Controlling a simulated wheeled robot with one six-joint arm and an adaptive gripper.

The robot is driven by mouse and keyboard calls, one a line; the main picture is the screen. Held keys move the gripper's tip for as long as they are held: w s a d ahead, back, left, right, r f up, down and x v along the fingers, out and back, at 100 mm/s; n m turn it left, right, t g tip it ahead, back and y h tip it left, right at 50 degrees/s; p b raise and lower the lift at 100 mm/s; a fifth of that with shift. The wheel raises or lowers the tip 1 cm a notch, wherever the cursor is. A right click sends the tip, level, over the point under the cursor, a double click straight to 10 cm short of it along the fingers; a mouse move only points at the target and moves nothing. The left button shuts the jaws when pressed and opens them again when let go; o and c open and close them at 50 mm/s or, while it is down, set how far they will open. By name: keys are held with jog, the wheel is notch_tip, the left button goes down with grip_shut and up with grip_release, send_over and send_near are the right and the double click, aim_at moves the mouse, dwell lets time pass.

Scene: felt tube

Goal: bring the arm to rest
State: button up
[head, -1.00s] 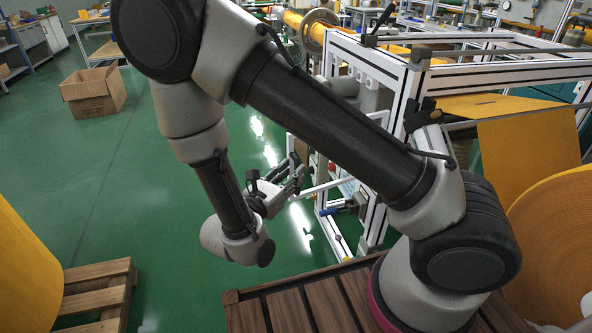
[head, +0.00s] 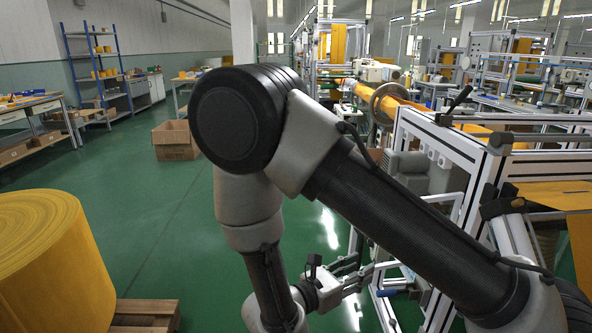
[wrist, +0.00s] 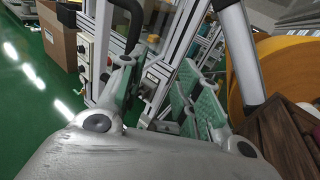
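My gripper (head: 362,272) is low at the centre of the head view, beyond my folded arm, and points right towards the white machine frame (head: 465,165). In the wrist view my gripper (wrist: 160,95) shows two fingers with green pads, spread apart with nothing between them. It is open and empty. The machine frame also shows in the wrist view (wrist: 103,55), behind the fingers. The wrist view does not make clear how near the frame is. My upper arm hides part of the frame in the head view.
A cardboard box (head: 176,141) sits on the green floor (head: 140,210). Blue shelves (head: 97,70) and a workbench (head: 35,104) line the left wall. The floor between is open.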

jog(key=s+d+r+m+g+y, duration=0.1)
jog(key=s+d+r+m+y, duration=0.3)
jog(key=r+m, duration=0.4)
jog(key=s+d+r+m+g+y, duration=0.2)
jog(key=s+d+r+m+y, duration=0.2)
jog(key=d+r+m, duration=0.4)
jog(key=s+d+r+m+g+y, duration=0.1)
jog(key=s+d+r+m+y, duration=0.2)
jog(key=d+r+m+y, duration=0.3)
notch_tip(320, 180, up, 3)
jog(key=d+m, duration=0.2)
jog(key=shift+s+m+g+y, duration=0.3)
jog(key=shift+s+m+g, duration=0.1)
jog(key=shift+f, duration=0.1)
